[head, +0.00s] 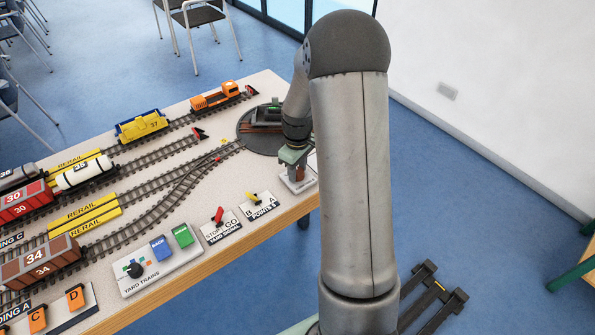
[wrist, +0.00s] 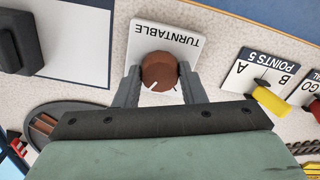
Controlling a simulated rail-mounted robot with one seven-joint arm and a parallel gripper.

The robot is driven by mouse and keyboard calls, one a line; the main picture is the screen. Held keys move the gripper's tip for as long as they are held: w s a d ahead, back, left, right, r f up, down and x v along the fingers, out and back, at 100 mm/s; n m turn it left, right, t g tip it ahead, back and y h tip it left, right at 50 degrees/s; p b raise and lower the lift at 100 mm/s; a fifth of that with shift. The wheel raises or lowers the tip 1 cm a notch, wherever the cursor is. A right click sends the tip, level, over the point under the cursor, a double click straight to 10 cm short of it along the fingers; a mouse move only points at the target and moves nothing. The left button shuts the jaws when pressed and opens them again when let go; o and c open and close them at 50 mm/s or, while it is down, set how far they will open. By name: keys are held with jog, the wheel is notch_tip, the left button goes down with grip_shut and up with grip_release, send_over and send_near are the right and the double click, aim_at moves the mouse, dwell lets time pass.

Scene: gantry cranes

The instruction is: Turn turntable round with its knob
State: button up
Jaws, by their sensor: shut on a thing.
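The brown knob (wrist: 160,72) with a white pointer line stands on a white plate labelled TURNTABLE (wrist: 165,38), which reads upside down in the wrist view. My gripper (wrist: 158,80) is shut on the knob, one finger on each side of it. In the head view my gripper (head: 293,157) points down over the plate (head: 299,183) at the table's right end, and the knob is hidden there. The dark round turntable (head: 245,137) lies just behind and left of my gripper, partly covered by my arm. Its edge also shows at left in the wrist view (wrist: 72,108).
The yellow POINTS lever (head: 252,198) and red STOP/GO lever (head: 218,215) stand left of the plate. Tracks with wagons, such as the orange one (head: 215,100) and yellow one (head: 140,127), fill the table's left. Floor (head: 450,210) is open at right.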

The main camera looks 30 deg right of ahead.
jog(key=shift+m+b, duration=0.5)
jog(key=shift+m, duration=1.2)
jog(key=o, duration=1)
jog(key=shift+r, duration=0.1)
notch_tip(320, 180, up, 17)
jog(key=shift+r, duration=0.15)
jog(key=s+a+f+m+p, duration=0.1)
jog(key=s+a, duration=0.6)
jog(key=s, duration=0.5)
jog(key=s+a+p, duration=0.1)
jog(key=s+a, duration=0.7)
jog(key=s, duration=0.4)
jog(key=shift+s+a+f+m, duration=0.15)
jog(key=shift+s+f+m, duration=0.1)
jog(key=shift+f+m, duration=0.15)
